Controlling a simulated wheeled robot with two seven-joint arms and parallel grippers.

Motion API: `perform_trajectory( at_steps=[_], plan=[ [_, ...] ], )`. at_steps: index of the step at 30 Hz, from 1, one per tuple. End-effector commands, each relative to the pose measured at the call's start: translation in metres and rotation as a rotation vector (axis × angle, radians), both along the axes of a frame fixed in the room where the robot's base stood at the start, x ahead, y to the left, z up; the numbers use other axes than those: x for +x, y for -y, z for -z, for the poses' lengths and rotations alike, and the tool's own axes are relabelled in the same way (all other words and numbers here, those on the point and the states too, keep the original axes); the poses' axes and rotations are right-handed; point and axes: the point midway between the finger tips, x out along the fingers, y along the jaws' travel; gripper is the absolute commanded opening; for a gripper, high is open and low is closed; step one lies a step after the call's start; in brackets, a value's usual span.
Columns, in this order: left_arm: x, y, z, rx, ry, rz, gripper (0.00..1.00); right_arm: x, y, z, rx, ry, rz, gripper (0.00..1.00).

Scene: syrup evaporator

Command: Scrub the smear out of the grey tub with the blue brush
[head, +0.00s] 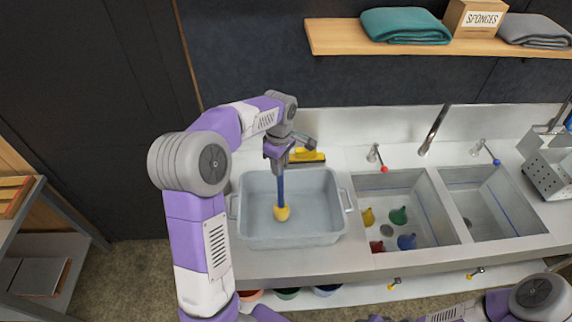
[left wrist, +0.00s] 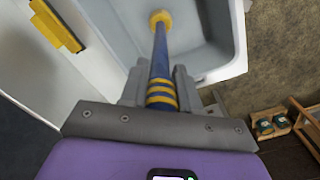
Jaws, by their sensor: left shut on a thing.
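The grey tub (head: 247,215) stands on the counter left of the sinks, and part of it shows in the left wrist view (left wrist: 222,70). My left gripper (head: 279,164) is above the tub, shut on the handle of the blue brush (head: 281,191). The brush points down into the tub, its yellow head at or near the tub's floor; I cannot tell if it touches. I make out no smear on the visible floor. My right gripper is not in view.
A yellow and black item (head: 308,156) lies behind the tub. The left sink (head: 425,205) holds several small coloured things. The right sink (head: 490,205) looks empty. Taps stand behind them, and a metal perforated holder (head: 548,148) is at far right. A wooden shelf (head: 340,38) hangs above.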

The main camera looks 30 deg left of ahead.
Motion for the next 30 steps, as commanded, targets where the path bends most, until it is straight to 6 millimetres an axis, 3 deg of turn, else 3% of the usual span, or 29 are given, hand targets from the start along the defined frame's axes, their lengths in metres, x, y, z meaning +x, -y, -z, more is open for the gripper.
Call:
perform_trajectory(
  at_steps=[4, 6, 21, 30],
  plan=[
    [-0.001, -0.005, -0.008, 0.0, 0.0, 0.001, 0.0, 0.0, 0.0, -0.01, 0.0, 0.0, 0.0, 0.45],
    [-0.001, -0.005, -0.028, 0.0, 0.006, -0.001, 0.0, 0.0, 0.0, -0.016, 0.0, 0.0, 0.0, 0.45],
    [-0.003, -0.008, -0.071, 0.0, 0.001, -0.006, 0.0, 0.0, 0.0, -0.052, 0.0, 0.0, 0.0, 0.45],
    [-0.004, -0.009, -0.083, 0.0, 0.001, -0.008, 0.0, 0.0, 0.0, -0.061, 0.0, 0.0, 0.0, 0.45]
  ],
)
